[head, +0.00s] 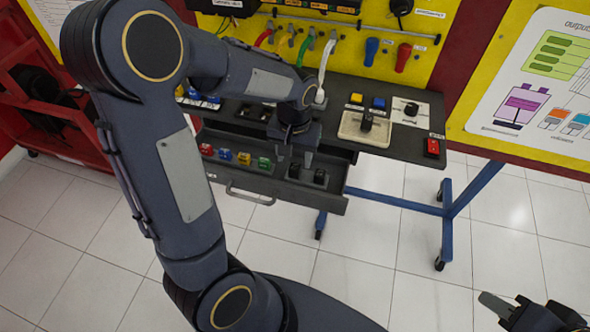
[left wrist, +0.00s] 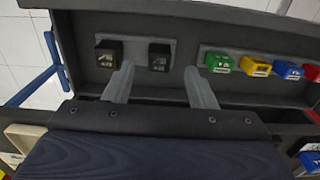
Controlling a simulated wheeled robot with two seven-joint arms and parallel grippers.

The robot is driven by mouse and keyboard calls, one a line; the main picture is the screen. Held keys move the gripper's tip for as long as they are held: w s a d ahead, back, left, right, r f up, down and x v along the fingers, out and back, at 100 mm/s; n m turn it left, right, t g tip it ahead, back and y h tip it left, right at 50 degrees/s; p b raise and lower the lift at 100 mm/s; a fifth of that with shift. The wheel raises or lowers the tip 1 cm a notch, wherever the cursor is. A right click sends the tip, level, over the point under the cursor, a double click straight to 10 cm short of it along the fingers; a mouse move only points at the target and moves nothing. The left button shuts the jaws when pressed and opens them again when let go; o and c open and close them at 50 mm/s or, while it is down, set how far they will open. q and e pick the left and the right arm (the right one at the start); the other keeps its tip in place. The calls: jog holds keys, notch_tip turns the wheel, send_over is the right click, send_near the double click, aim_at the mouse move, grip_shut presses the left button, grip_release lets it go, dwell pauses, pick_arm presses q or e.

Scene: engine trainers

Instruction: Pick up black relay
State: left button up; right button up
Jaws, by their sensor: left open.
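Two black relays sit in the open drawer, one (head: 320,177) near its right end and one (head: 294,170) just left of it. In the left wrist view they show as one relay (left wrist: 108,53) at the left and another (left wrist: 159,57) nearer the middle. My left gripper (head: 294,156) is open and points down over the drawer. In the left wrist view its fingertips (left wrist: 160,69) stand apart, on either side of the middle black relay in the picture, with nothing held. My right gripper (head: 510,305) is partly in view at the lower right, away from the drawer; its opening is unclear.
Green (left wrist: 219,63), yellow (left wrist: 255,66), blue (left wrist: 287,70) and red (left wrist: 311,72) relays share the drawer (head: 240,180). The dark tabletop (head: 395,140) overhangs it, carrying a beige block (head: 362,131) and a red switch (head: 432,147). Open floor lies in front.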

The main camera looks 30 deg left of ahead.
aim_at(295, 167)
pick_arm(q)
notch_tip(295, 167, down, 4)
jog(key=shift+w+f, duration=0.1)
jog(key=shift+f, duration=0.05)
jog(key=shift+c, duration=0.3)
jog(key=c, duration=1)
